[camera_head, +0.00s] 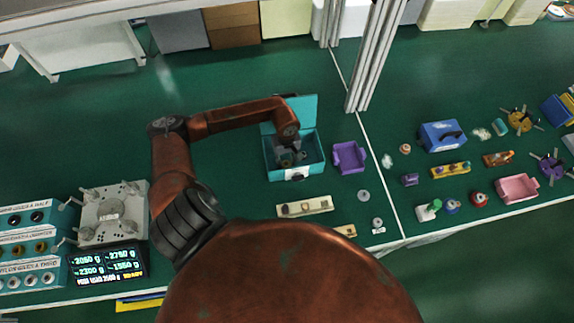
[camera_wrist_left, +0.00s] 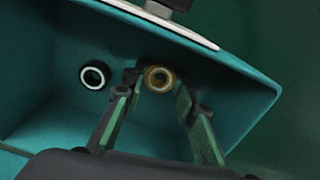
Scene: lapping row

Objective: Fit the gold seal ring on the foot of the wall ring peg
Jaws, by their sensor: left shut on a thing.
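A gold seal ring (camera_wrist_left: 160,78) shows in the left wrist view at the fingertips of my left gripper (camera_wrist_left: 156,92). The gripper is shut on it, inside a teal box (camera_wrist_left: 40,115). In the head view my left gripper (camera_head: 290,157) reaches down into the teal box (camera_head: 318,165), whose lid stands open at the back; the ring is hard to make out there. A dark ring with a white rim (camera_wrist_left: 94,75) lies apart, to the left in the box. I cannot tell which thing is the wall ring peg. My right gripper is not in view.
A purple tray (camera_head: 349,157) stands right of the teal box, and a pale strip with small parts (camera_head: 305,206) lies in front. A grey plate with several posts (camera_head: 125,213) and a number display (camera_head: 107,264) are at the left. The green table behind is mostly clear.

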